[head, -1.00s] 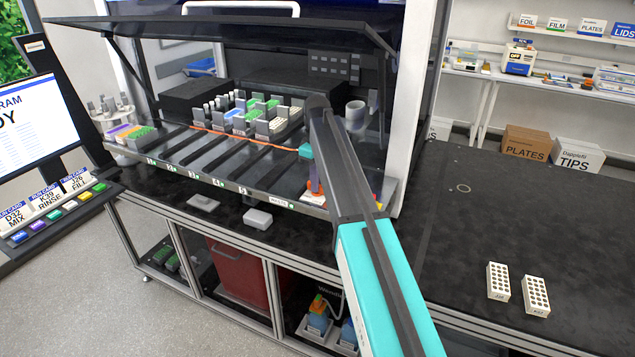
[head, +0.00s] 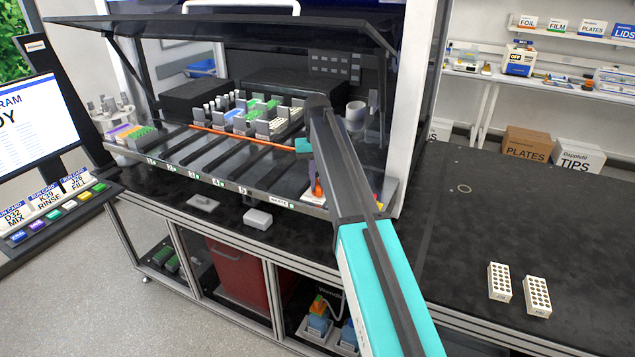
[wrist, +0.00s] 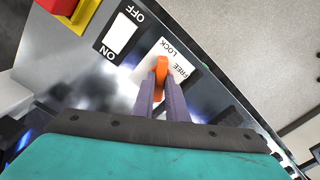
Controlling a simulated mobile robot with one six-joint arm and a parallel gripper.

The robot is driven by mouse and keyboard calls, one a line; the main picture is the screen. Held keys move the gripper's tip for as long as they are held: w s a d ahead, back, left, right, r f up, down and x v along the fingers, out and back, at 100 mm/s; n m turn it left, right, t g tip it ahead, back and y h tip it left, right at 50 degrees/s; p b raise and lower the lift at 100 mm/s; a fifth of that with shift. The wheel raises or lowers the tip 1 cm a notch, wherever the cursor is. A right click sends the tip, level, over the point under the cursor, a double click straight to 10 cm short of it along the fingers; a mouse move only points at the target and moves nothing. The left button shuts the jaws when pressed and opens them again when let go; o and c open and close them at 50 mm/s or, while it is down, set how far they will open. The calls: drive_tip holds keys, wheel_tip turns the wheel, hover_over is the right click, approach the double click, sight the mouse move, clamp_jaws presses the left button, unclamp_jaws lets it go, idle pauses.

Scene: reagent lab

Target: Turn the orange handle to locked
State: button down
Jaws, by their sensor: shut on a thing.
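The orange handle (wrist: 161,66) sits on a white plate (wrist: 190,70) printed LOCK and FREE, seen in the wrist view. In the head view the handle (head: 318,188) shows small at the front right of the cabinet. My gripper (wrist: 160,83) is shut on the handle, with its two purple-grey fingers on either side of it. The fingers also show in the head view (head: 314,172), left of my arm. The handle's lower part is hidden between the fingers, and I cannot tell exactly which label it points to.
An ON/OFF switch (wrist: 121,33) lies left of the handle's plate, with a red and yellow part (wrist: 72,12) beyond it. Racks of tubes (head: 255,117) stand on the cabinet deck under the raised glass front. Two white racks (head: 499,282) lie on the right bench.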

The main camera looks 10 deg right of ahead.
sight(318, 184)
drive_tip(key=m, duration=0.6)
drive_tip(key=shift+m, duration=0.3)
idle(0.4)
drive_tip(key=c, duration=1.8)
unclamp_jaws()
drive_tip(key=shift+o, duration=0.2)
drive_tip(key=shift+r, duration=0.1)
wheel_tip(318, 184, up, 14)
drive_tip(key=p, duration=0.7)
drive_tip(key=shift+f, duration=0.25)
